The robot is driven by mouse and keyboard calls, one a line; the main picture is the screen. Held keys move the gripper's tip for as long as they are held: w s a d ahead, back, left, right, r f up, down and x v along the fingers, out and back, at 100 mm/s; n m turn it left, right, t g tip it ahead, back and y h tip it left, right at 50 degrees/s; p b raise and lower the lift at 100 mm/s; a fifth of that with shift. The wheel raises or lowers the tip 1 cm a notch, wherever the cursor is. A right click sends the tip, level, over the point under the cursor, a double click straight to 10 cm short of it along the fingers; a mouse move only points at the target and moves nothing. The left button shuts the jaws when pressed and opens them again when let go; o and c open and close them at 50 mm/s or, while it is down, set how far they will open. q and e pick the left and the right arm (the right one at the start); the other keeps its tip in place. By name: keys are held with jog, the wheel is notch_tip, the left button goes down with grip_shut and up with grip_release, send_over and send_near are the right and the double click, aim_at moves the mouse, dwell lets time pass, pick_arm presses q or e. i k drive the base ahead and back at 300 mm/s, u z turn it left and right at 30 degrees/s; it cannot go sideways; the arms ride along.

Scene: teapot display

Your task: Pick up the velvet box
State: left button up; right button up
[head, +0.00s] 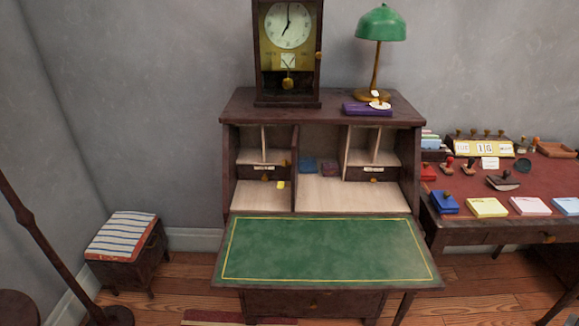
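Two small boxes sit side by side at the back of the open central compartment of the writing desk (335,195): a blue one (307,164) and a dark purple-red one (328,166). A flat purple case (362,109) lies on top of the desk, with a small white and gold object (379,101) at its right end. I cannot tell from their surfaces which of these is the velvet box. Neither of my grippers is in view.
The lowered green writing leaf (325,249) is clear. A clock (288,50) and green lamp (381,25) stand on top of the desk. At right, a red-topped table (470,190) holds stamps and paper pads. A striped stool (122,234) stands at left.

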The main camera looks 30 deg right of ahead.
aim_at(329, 168)
jog(key=k, duration=0.35)
jog(key=u, duration=1.05)
jog(key=i, duration=1.05)
jog(key=z, duration=2.5)
